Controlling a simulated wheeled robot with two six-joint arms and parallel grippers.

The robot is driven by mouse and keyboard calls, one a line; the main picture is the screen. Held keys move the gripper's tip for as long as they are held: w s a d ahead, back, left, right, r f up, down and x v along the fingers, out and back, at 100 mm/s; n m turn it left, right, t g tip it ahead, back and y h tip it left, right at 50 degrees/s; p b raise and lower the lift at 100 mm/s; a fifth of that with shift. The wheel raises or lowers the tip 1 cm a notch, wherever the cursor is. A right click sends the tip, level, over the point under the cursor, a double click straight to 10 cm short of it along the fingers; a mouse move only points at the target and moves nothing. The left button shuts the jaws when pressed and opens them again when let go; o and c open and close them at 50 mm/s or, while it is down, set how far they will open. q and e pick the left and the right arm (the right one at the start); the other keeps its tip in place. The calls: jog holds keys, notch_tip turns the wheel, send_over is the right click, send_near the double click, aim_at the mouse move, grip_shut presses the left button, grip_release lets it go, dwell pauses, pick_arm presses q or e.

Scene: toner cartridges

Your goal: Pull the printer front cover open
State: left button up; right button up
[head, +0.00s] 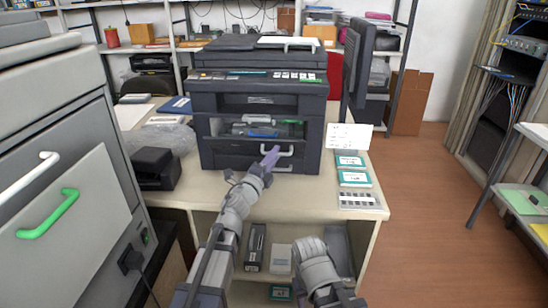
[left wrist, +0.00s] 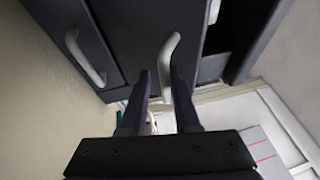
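The dark grey printer (head: 258,95) stands on the table. A panel (head: 232,152) with a curved light handle (head: 287,151) is on its lower front, below an opening (head: 258,128) that shows cartridges inside. My left gripper (head: 271,156) is at this handle. In the left wrist view my left gripper (left wrist: 161,72) has its fingers apart, with the handle (left wrist: 167,62) partly between them; I cannot tell whether they touch it. A second handle (left wrist: 85,58) is on the drawer below. My right gripper is not in view; only part of my right arm shows.
Teal-and-white boxes (head: 353,178) and a white card (head: 349,136) stand right of the printer. A small black device (head: 155,168) is at its left. A large grey cabinet (head: 60,170) fills the left side. The tabletop before the printer (head: 300,200) is mostly clear.

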pick_arm(q)
jog(key=shift+o, duration=1.4)
jog(key=shift+w, duration=0.1)
jog(key=shift+s, duration=0.2)
jog(key=shift+b+v, duration=0.6)
jog(key=shift+v, duration=3.2)
jog(key=shift+f, duration=0.1)
